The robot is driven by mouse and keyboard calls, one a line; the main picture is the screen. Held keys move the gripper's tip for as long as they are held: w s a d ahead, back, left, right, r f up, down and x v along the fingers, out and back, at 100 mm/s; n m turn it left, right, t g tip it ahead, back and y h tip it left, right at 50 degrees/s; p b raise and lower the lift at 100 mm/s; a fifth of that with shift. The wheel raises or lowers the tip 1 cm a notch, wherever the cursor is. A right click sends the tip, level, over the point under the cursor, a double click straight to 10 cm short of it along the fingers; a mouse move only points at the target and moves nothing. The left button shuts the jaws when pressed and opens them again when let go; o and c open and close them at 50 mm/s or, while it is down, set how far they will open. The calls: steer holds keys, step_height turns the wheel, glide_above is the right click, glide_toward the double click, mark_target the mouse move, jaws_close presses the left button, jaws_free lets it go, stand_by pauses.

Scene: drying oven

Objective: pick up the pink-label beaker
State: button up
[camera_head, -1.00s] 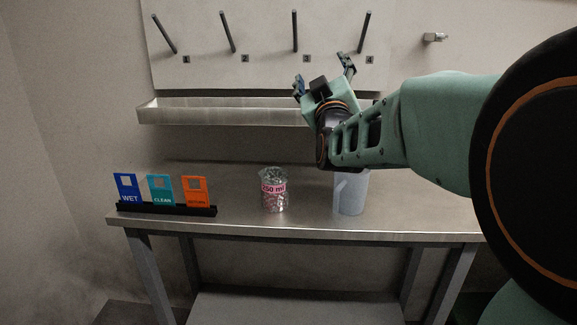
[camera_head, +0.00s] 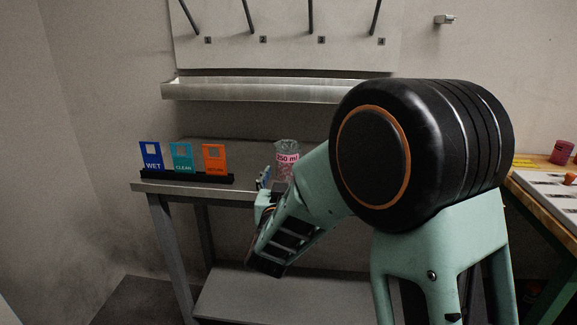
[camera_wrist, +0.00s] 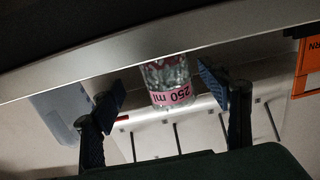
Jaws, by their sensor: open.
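The pink-label beaker (camera_head: 287,158) is clear glass with a pink "250 ml" band and stands on the steel table (camera_head: 150,187), partly hidden by my arm in the head view. In the wrist view the beaker (camera_wrist: 168,82) appears upside down, between and beyond the two fingers. My gripper (camera_head: 264,178) is low at the table's front edge, just left of and in front of the beaker. Its fingers (camera_wrist: 166,97) are spread apart with nothing between them that I can see touching.
A pale jug (camera_wrist: 65,108) stands beside the beaker in the wrist view. A black holder (camera_head: 190,178) with blue, teal and orange cards stands left of the beaker. A steel trough (camera_head: 250,90) and a peg board (camera_head: 300,55) are on the wall behind. Another bench (camera_head: 545,185) is at right.

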mark_target(287, 166)
steer(key=shift+w+a+r+b, duration=0.1)
steer(key=shift+w+r+b, duration=0.1)
steer(key=shift+w, duration=0.7)
steer(key=shift+w+a+r+b, duration=0.1)
steer(key=shift+w+b, duration=0.1)
steer(key=shift+w, duration=0.65)
steer(key=shift+w+a+r+b, duration=0.1)
steer(key=shift+w+r+b, duration=0.1)
steer(key=shift+w, duration=0.7)
steer(key=shift+c, duration=0.3)
steer(key=c, duration=1.3)
steer(key=shift+r, duration=0.15)
steer(key=shift+c, duration=0.2)
